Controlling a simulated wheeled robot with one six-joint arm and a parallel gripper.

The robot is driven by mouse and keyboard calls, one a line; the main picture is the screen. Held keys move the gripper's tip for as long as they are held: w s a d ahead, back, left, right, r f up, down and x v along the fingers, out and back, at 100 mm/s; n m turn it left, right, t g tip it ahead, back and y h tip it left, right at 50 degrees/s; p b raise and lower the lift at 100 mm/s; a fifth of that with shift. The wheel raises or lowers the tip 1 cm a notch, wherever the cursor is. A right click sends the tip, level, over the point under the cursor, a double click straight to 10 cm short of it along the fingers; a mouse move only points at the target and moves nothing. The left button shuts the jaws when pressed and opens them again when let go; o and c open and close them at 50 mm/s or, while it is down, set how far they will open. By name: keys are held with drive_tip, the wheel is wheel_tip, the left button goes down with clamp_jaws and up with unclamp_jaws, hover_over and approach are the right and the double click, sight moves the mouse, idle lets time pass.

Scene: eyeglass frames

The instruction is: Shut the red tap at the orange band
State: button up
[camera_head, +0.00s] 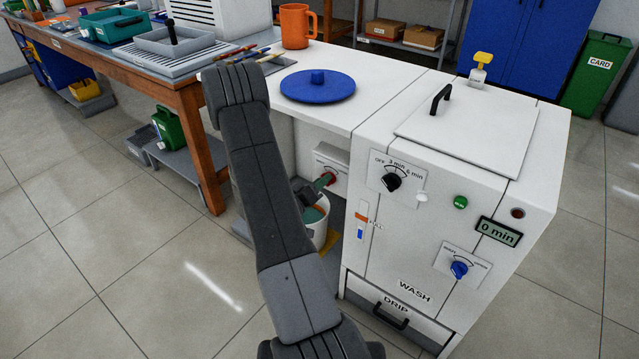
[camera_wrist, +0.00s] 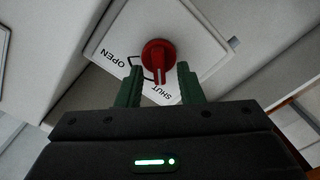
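The red tap (camera_wrist: 158,54) is a round knob with a ridge, on a white plate (camera_wrist: 208,45) marked OPEN and SHUT. In the wrist view its ridge points down the picture, between the two words. My gripper (camera_wrist: 159,72) has green fingers apart, one on each side of the ridge, with gaps showing. In the head view the tap (camera_head: 325,180) is partly hidden by my gripper (camera_head: 313,190). The orange band (camera_head: 361,217) is on the FILL gauge of the white washer front; a short blue bar (camera_head: 360,234) shows below it.
A bucket (camera_head: 318,232) stands under the tap, partly behind my arm. The white washer (camera_head: 420,250) with knobs and a "0 min" display (camera_head: 498,231) is close on the right. A blue lid (camera_head: 318,92) lies on the counter above. Open floor is at left.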

drive_tip(key=p+v, duration=0.1)
drive_tip(key=v, duration=1.2)
drive_tip(key=shift+s+a+p, duration=0.25)
drive_tip(key=shift+s+p, duration=0.05)
drive_tip(key=shift+s, duration=0.05)
drive_tip(key=b+x, duration=0.1)
drive_tip(key=x, duration=1.3)
drive_tip(key=shift+b, duration=0.3)
drive_tip(key=shift+s+a, duration=0.1)
